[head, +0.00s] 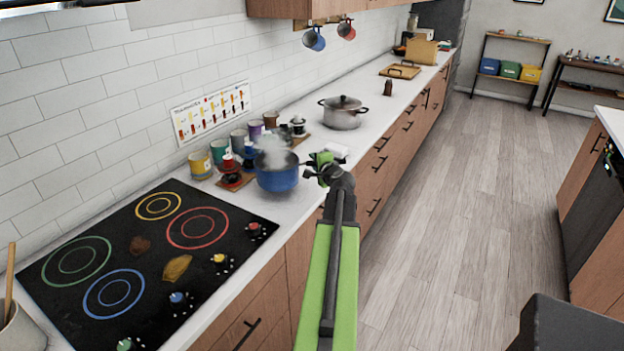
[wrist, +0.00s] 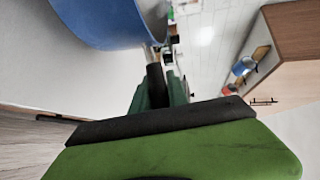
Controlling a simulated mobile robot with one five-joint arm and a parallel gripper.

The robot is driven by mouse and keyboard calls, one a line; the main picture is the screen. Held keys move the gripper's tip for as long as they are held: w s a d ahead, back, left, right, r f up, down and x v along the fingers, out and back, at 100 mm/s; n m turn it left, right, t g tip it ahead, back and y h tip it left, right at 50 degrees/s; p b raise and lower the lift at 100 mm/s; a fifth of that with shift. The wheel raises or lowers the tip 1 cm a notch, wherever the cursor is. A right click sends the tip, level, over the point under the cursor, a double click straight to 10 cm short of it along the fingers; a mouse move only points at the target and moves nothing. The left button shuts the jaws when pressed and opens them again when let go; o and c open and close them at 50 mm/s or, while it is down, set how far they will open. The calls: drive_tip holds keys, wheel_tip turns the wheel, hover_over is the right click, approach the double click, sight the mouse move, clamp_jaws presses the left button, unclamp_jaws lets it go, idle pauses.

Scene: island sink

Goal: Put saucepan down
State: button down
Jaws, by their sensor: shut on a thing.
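A blue saucepan (head: 277,178) with steam rising from it is at the counter's edge, just right of the cooktop, in the head view. Its blue side also fills the upper left of the wrist view (wrist: 100,22). My gripper (head: 322,168) is at the saucepan's right side, shut on its handle. The handle is mostly hidden by the gripper in the head view. In the wrist view the gripper's dark fingers (wrist: 160,85) meet the handle near the pan's wall. I cannot tell whether the pan's base touches the counter.
The black cooktop (head: 150,262) with coloured rings lies at left. Several coloured cups (head: 220,152) stand behind the saucepan. A lidded steel pot (head: 343,116) stands farther along the white counter (head: 312,136). Two mugs (head: 314,40) hang above. Counter around the steel pot is fairly clear.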

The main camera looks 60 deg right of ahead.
wheel_tip(320, 180, down, 4)
drive_tip(key=b, duration=0.4)
drive_tip(key=shift+w+f, duration=0.15)
drive_tip(key=shift+f, duration=0.1)
drive_tip(key=shift+r, duration=0.2)
drive_tip(key=shift+f, duration=0.15)
drive_tip(key=c, duration=1.3)
unclamp_jaws()
